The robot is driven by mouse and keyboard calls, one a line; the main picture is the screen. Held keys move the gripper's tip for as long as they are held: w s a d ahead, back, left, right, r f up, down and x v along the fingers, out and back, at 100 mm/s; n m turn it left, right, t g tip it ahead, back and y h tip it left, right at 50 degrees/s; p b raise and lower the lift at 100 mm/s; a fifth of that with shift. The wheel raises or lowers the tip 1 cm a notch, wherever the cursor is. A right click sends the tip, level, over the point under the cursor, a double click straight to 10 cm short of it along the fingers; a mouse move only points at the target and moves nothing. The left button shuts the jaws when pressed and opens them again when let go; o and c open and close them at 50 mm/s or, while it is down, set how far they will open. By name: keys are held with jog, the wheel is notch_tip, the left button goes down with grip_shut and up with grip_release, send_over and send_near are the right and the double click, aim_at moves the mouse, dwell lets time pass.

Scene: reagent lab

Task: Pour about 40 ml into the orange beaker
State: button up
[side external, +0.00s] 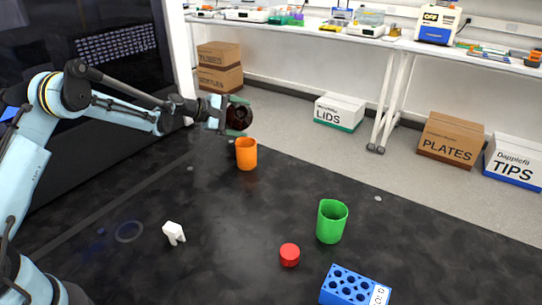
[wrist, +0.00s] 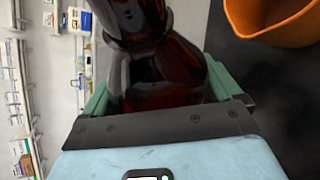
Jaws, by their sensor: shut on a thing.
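My gripper (side external: 238,115) is shut on a dark brown bottle (side external: 239,118) and holds it above the bench, just above and slightly left of the orange beaker (side external: 246,156). In the wrist view the bottle (wrist: 160,75) is between the green fingers, glossy, with dark reddish contents, and looks tilted. The orange beaker stands upright on the black bench; its rim and part of its inside show at the top right of the wrist view (wrist: 270,22). I see no stream of liquid, and the level inside the beaker is not visible.
A green beaker (side external: 331,222), a red cap (side external: 289,255) and a blue rack (side external: 352,288) stand toward the right front of the black bench (side external: 220,230). A small white object (side external: 174,233) lies left of centre. The middle of the bench is clear.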

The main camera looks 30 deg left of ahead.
aim_at(234, 105)
jog(key=shift+r, duration=0.2)
jog(key=r, duration=0.2)
jog(key=r+n, duration=0.1)
jog(key=shift+s+d+r+g+h, duration=0.1)
jog(key=shift+s+d+g+h, duration=0.2)
jog(key=shift+d, duration=0.05)
jog(key=shift+s+d+r+n+g+h, duration=0.2)
jog(key=shift+d+r+n+g+h, duration=0.15)
jog(key=shift+n, duration=0.25)
jog(key=shift+a+f+n+g+h, duration=0.25)
jog(key=shift+f+n+h, duration=0.25)
jog(key=shift+f, duration=0.3)
jog(key=shift+r+n, duration=0.3)
jog(key=shift+r, duration=0.25)
jog(key=shift+r+n+g+h, duration=0.15)
jog(key=shift+n+g+h, duration=0.15)
jog(key=shift+g+h, duration=0.1)
jog(key=shift+d+f+n+g+h, duration=0.1)
jog(key=shift+f+n+g+h, duration=0.3)
jog(key=shift+f+n, duration=0.35)
jog(key=shift+d+f+n+h, duration=0.1)
jog(key=shift+f+n+h, duration=0.1)
jog(key=shift+n+h, duration=0.25)
